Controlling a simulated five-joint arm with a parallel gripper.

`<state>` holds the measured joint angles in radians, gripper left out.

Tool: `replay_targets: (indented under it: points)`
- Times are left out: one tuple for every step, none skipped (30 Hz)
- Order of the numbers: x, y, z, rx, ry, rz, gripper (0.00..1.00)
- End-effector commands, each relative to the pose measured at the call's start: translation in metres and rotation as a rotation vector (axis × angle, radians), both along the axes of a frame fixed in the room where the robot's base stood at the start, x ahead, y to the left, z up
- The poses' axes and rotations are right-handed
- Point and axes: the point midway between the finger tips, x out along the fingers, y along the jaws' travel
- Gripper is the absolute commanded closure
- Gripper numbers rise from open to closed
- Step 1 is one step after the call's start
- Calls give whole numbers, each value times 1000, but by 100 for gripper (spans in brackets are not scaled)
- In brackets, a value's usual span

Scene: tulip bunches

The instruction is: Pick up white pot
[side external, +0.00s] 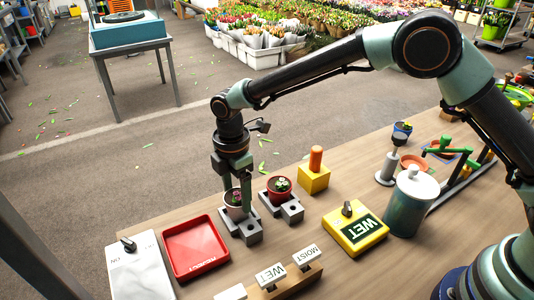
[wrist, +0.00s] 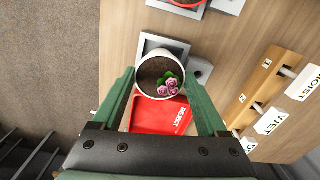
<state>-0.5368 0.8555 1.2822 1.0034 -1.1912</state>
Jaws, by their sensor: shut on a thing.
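The white pot (wrist: 146,64) holds dark soil and a small plant with pink rosettes and green leaves. In the side view the white pot (side external: 236,213) stands upright at a grey metal stand (side external: 250,238). My gripper (side external: 235,200) points straight down with its fingers on either side of the pot. In the wrist view my gripper (wrist: 163,95) has its green fingers on both sides of the pot, shut on it. I cannot tell whether the pot's base touches the stand.
A red pot (side external: 279,190) with a plant sits close by on a similar stand. A red REJECT tray (side external: 195,248) lies to the left. A yellow WET box (side external: 355,232) stands to the right. WET and MOIST tags (side external: 271,273) are in front. A yellow block (side external: 314,179) with an orange knob stands behind.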

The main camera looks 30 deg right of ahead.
Motion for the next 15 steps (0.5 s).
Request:
replay_targets:
  points:
    - [1,0,9,1,-3,0,86]
    - [1,0,14,3,-4,0,86]
    - [1,1,21,3,-5,0,86]
    - [1,1,27,3,-5,0,86]
    - [1,1,34,3,-6,0,86]
    - [1,1,45,4,-5,0,86]
    - [1,1,53,4,-6,0,86]
    - [1,1,61,4,-7,0,86]
    - [1,1,73,4,-7,0,86]
    - [1,1,82,4,-6,0,86]
    - [1,1,90,4,-6,0,86]
    - [1,1,102,4,-6,0,86]
    - [1,1,110,4,-6,0,86]
    - [1,1,117,3,-6,0,86]
    - [1,1,127,3,-6,0,86]
